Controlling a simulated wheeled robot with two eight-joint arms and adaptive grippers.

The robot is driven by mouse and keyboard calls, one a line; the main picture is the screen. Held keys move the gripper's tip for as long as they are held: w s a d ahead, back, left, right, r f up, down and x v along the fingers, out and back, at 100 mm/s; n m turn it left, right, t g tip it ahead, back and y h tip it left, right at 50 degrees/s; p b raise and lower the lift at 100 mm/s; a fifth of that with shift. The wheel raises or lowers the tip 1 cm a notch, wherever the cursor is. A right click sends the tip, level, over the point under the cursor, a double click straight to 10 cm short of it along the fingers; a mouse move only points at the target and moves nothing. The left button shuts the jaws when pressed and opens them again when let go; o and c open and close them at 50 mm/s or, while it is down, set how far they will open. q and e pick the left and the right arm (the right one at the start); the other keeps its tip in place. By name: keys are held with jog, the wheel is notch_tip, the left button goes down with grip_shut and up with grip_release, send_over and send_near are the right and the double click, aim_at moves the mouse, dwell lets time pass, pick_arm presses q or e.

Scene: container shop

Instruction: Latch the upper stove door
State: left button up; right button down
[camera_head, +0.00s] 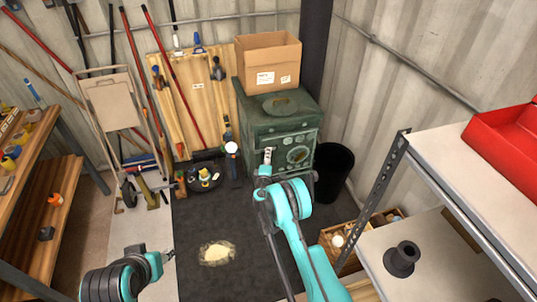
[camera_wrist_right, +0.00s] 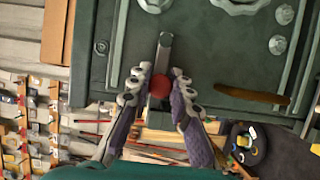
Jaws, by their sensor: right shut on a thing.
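The dark green stove (camera_head: 258,127) stands at the back, its front facing me. Its front panel with the upper door (camera_head: 313,146) carries a round dial and also fills the top of the right wrist view (camera_wrist_right: 205,50). A short grey latch handle (camera_wrist_right: 166,47) with a red knob end sticks out from the panel. My right gripper (camera_head: 267,155) is at the left part of the stove front. In the right wrist view its two fingers (camera_wrist_right: 161,73) are closed around the red knob, one on each side. My left gripper (camera_head: 169,254) is low at the left, away from the stove; its fingers are too small to read.
A cardboard box (camera_head: 267,59) sits on the stove. A black bin (camera_head: 333,172) stands to its right. A tray with small items (camera_head: 204,180) and leaning tools are on its left. A hand truck (camera_head: 112,107) and shelves flank the sides. The dark floor mat (camera_head: 205,222) is mostly clear.

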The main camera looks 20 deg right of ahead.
jog(key=shift+f, duration=0.1)
dwell(0.3)
jog(key=c, duration=1.4)
grip_release()
jog(key=shift+o, duration=0.2)
